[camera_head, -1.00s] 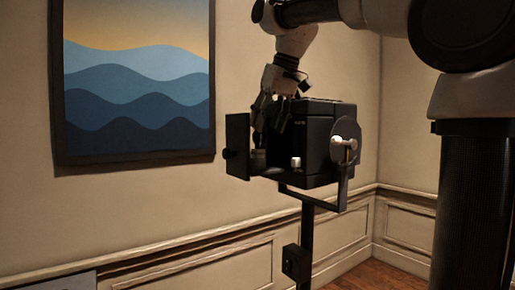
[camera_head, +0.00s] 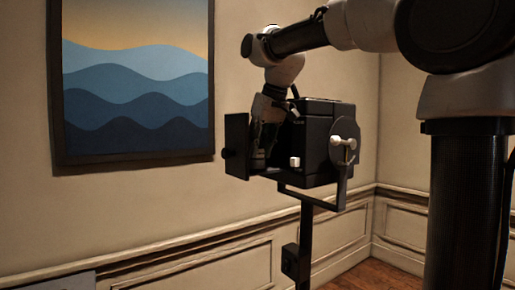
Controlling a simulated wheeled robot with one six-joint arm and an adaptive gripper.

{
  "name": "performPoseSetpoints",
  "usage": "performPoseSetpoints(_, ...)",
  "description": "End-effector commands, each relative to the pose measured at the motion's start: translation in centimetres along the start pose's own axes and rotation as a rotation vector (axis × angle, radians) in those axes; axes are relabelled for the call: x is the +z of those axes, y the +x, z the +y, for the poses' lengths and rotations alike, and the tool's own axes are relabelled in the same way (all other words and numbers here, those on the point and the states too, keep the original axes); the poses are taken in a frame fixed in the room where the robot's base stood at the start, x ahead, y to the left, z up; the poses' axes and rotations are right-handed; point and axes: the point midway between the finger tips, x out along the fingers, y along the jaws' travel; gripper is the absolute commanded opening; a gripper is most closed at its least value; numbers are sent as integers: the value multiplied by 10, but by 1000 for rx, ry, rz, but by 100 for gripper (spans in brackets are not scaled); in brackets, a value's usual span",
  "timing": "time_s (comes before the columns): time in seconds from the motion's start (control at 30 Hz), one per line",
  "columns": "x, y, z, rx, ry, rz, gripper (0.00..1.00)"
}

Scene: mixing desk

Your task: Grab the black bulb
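A black lamp housing (camera_head: 318,145) stands on a post, with an upright panel (camera_head: 237,146) standing out at its left. A small dark bulb-like thing with a greyish band (camera_head: 258,160) sits low between panel and housing; I take it for the black bulb. My gripper (camera_head: 262,143) points down into this gap from above, its fingertips at or just above the bulb. The fingers are dark against the dark housing, so I cannot tell whether they touch the bulb or have shut on it.
A small white knob (camera_head: 295,162) is just right of the bulb. A knob with a bracket (camera_head: 344,146) is on the housing's right side. The post (camera_head: 305,240) runs down below. A framed wave picture (camera_head: 135,85) hangs on the wall at left.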

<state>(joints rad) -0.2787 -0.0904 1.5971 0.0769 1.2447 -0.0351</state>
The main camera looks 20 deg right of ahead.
Motion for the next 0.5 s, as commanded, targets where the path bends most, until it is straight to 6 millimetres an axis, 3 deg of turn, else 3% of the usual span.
performPoseSetpoints(0.5,-3,-5,0,0,0,2,8)
